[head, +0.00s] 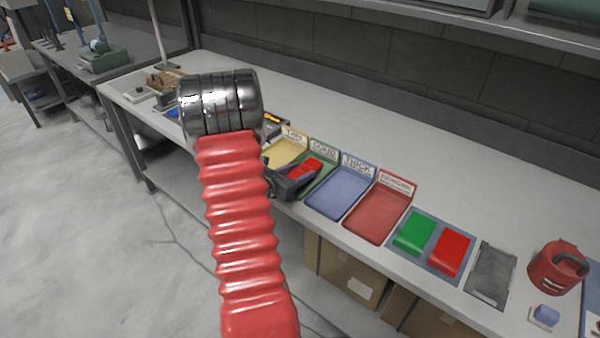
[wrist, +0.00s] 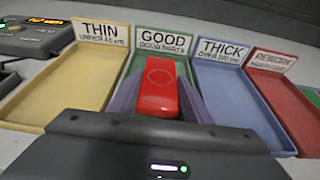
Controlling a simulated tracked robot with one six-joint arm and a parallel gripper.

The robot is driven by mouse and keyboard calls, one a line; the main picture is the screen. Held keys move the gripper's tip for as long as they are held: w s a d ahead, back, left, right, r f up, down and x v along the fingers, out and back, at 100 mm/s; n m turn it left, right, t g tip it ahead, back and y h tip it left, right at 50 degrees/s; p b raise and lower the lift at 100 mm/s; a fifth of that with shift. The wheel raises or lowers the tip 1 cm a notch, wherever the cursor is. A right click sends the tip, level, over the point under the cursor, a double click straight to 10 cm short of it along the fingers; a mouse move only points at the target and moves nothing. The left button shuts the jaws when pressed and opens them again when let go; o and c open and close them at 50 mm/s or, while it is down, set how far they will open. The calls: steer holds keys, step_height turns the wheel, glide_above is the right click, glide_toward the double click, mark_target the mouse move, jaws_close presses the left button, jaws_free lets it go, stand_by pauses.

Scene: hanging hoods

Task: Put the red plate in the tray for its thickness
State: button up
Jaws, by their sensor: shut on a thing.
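My gripper (head: 297,177) is shut on the red plate (head: 306,168). In the wrist view the red plate (wrist: 158,88) sits between the two fingers, its far end pointing at the GOOD label. The plate overlaps the green GOOD tray (head: 326,161) in both views; how high it is above the tray floor is hard to tell. The yellow THIN tray (wrist: 75,85) is to the left. The blue THICK tray (wrist: 235,95) is to the right, then the red REWORK tray (wrist: 285,95). My red ribbed arm hides part of the bench in the head view.
A grey device with a lit orange display (wrist: 45,30) stands left of the trays. Right of them, a mat holds a green block (head: 414,232) and another red block (head: 452,251). A dark slab (head: 491,274) and a red pot (head: 553,272) are farther right. The bench behind the trays is clear.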

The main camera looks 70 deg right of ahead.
steer(key=shift+f, duration=0.5)
stand_by(0.4)
steer(key=o, duration=1.2)
steer(key=shift+o, duration=0.2)
steer(key=v, duration=1.3)
steer(key=shift+w+a, duration=0.2)
steer(key=shift+a, duration=0.15)
